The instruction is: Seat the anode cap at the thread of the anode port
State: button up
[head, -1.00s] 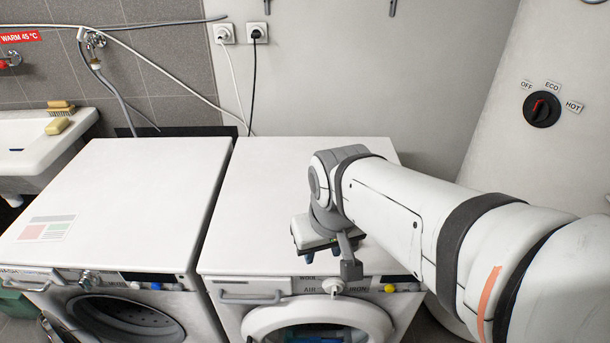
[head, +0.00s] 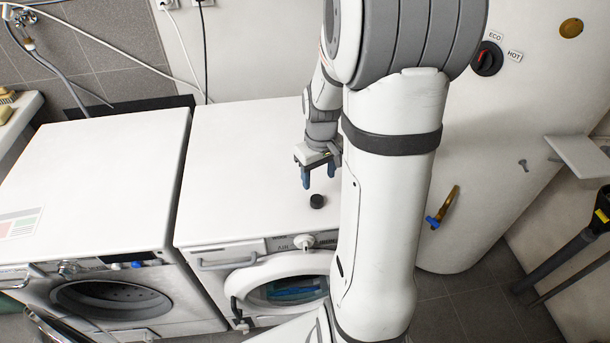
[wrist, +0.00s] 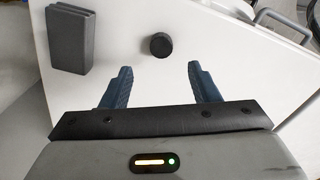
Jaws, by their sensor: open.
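A small round black cap (head: 317,201), likely the anode cap, lies on the white top of the right washing machine (head: 235,150), near its front edge. It also shows in the wrist view (wrist: 161,45), just beyond the fingertips and roughly centred between them. My gripper (head: 319,178) is open and empty, its blue fingers pointing down above the machine top behind the cap. Its two fingers also show in the wrist view (wrist: 159,68). A round brass disc (head: 571,28) on the white tank at the upper right may be the anode port; its thread cannot be made out.
A dark grey block (wrist: 70,40) lies left of the cap in the wrist view; my arm probably hides it in the head view. The right machine's door (head: 290,283) stands out in front.

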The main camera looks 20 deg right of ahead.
aim_at(317, 199)
jog(key=shift+d+f, duration=0.35)
jog(key=shift+f, duration=0.4)
jog(key=shift+a+f+p, duration=0.2)
jog(key=shift+f+p, duration=0.1)
jog(key=shift+f, duration=1.45)
jog(key=shift+a+f+p, duration=0.2)
jog(key=shift+f+p, duration=0.05)
jog(key=shift+f, duration=1.45)
jog(key=shift+c, duration=0.5)
jog(key=c, duration=0.9)
